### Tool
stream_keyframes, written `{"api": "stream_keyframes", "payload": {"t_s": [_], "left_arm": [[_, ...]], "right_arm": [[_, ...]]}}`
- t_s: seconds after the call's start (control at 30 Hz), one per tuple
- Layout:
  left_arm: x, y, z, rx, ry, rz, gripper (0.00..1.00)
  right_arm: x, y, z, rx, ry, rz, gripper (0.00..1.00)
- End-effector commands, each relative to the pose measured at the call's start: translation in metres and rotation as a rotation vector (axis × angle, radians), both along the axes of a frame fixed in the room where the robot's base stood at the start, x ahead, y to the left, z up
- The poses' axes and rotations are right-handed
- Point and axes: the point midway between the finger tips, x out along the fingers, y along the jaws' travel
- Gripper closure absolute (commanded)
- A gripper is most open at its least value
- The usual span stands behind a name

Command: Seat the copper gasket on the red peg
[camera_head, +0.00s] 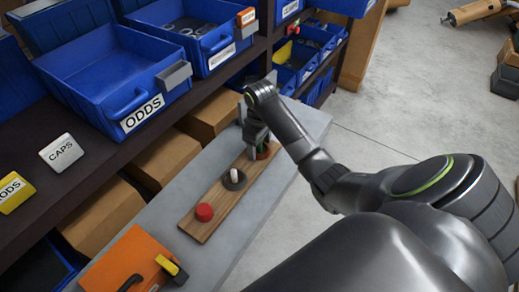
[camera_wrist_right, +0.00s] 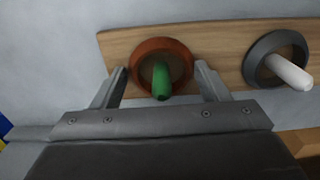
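The copper gasket (camera_wrist_right: 150,46) is a brown-orange ring lying around the green peg (camera_wrist_right: 161,80) on a wooden board. My right gripper (camera_wrist_right: 161,68) is open, with one finger at each side of the gasket and a small gap showing on both sides. In the head view this right gripper (camera_head: 257,143) is over the far end of the board, largely hiding the green peg (camera_head: 263,150). A short, wide red round piece (camera_head: 204,212), apparently the red peg, stands at the board's near end with no ring visible around it. My left gripper is not in view.
A dark grey ring (camera_head: 234,180) lies around the white peg (camera_head: 234,174) mid-board. The wooden board (camera_head: 197,228) rests on a grey bench (camera_head: 168,219). An orange case (camera_head: 127,259) is at the near end. Shelves with blue bins (camera_head: 112,82) line the left.

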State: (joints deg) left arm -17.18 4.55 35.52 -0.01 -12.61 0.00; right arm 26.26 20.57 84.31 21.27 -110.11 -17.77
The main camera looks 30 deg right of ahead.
Motion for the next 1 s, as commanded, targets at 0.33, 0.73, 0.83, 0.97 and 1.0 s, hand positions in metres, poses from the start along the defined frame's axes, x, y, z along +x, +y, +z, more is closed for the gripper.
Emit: {"api": "stream_keyframes", "payload": {"t_s": [0.33, 0.73, 0.83, 0.97, 1.0], "left_arm": [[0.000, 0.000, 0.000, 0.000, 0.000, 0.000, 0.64], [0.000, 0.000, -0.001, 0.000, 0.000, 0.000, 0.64], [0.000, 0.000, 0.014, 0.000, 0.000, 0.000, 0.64], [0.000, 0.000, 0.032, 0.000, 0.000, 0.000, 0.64], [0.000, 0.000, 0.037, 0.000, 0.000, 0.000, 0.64]], "right_arm": [[0.000, 0.000, 0.000, -0.001, -0.001, 0.000, 0.61], [0.001, -0.001, 0.026, -0.002, -0.005, 0.002, 0.61], [0.001, 0.000, 0.045, -0.001, -0.003, 0.000, 0.61], [0.000, 0.000, 0.065, 0.000, 0.000, 0.000, 0.61], [0.000, 0.000, 0.071, 0.000, 0.000, 0.000, 0.61]]}}
